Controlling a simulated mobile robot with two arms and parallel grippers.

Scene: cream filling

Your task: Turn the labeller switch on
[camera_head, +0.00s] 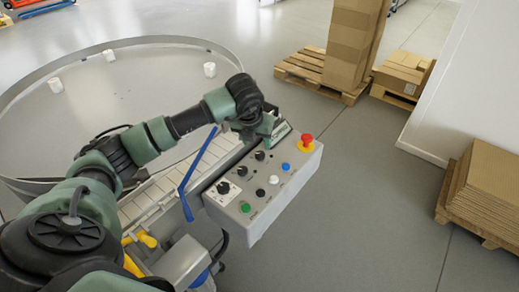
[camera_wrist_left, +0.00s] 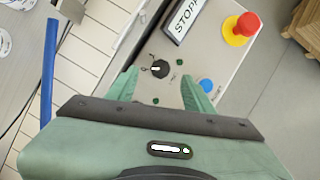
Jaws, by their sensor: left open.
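A grey control panel (camera_head: 285,188) carries several black rotary switches; their labels are too small to read. The switch nearest the display (camera_head: 260,155) lies just in front of my left gripper (camera_head: 266,137). In the left wrist view, that black switch (camera_wrist_left: 157,68) with a white pointer mark sits just beyond and between the two green fingers of my left gripper (camera_wrist_left: 160,78). The fingers are apart, with nothing held. I cannot tell whether they touch the switch. Which switch is the labeller's cannot be read. My right gripper is not in view.
A red emergency button on yellow (camera_head: 306,141) and a blue button (camera_head: 285,166) are close by. The display (camera_wrist_left: 187,17) reads "STOPP". A blue lever (camera_head: 187,185) stands left of the panel. A round table (camera_head: 120,90) with white cups is behind. Pallets with cardboard (camera_head: 485,185) stand right.

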